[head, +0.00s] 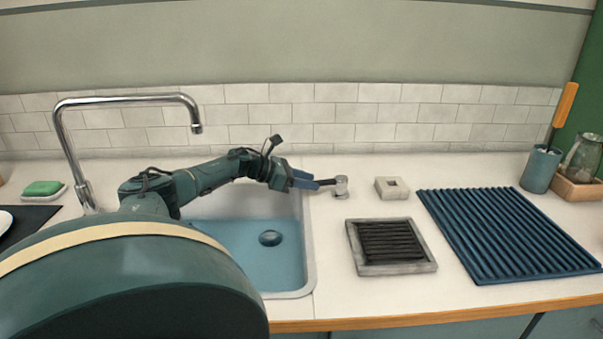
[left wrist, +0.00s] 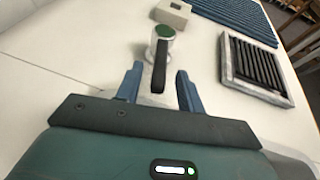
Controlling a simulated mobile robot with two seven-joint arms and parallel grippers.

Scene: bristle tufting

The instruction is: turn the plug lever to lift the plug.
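The plug lever (left wrist: 159,72) is a dark bar on a round metal post with a green top (left wrist: 165,32), on the counter right of the sink. The lever also shows in the head view (head: 327,182), pointing left toward my gripper. My left gripper (head: 312,183) reaches over the sink's right rim. In the left wrist view its blue fingers (left wrist: 158,80) are open, one on each side of the lever's end, with gaps visible. The dark round plug (head: 270,238) sits at the bottom of the sink (head: 308,250) in blue water. My right gripper is not in view.
A grey tray with dark slats (head: 352,240), a pale square block with a hole (head: 392,188) and a blue ribbed mat (head: 500,230) lie to the right. The chrome faucet (head: 70,150) stands left. Counter around the lever post is clear.

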